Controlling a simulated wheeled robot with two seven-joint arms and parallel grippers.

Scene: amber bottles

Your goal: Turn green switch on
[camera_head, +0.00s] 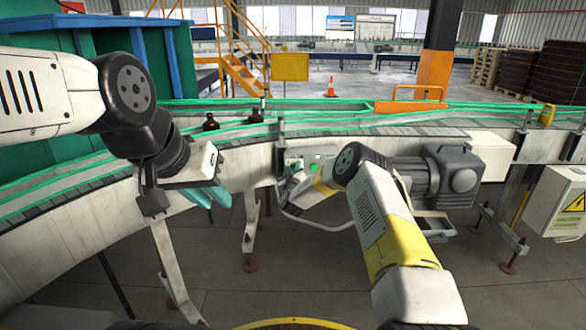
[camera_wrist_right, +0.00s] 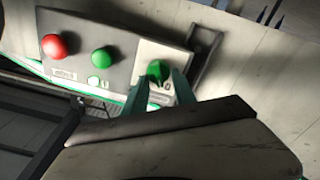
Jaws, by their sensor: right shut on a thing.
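The green switch (camera_wrist_right: 156,70) is a rotary knob on a light plate at the right end of the control panel (camera_wrist_right: 78,32) in the right wrist view. My right gripper (camera_wrist_right: 161,79) has its two teal fingers on either side of the knob, shut on it. The knob's exact angle is hard to read. In the head view the panel (camera_head: 294,160) is on the conveyor's side, partly covered by my right arm. My left gripper (camera_head: 208,196) hangs in front of the conveyor at the left, away from the panel. Its finger gap is unclear.
A red button (camera_wrist_right: 33,46) and a green button (camera_wrist_right: 105,59) sit on the panel, left of the switch. Amber bottles (camera_head: 211,122) stand on the conveyor (camera_head: 80,222). A grey motor (camera_head: 450,178) sits right of my right arm. The floor in front is mostly clear.

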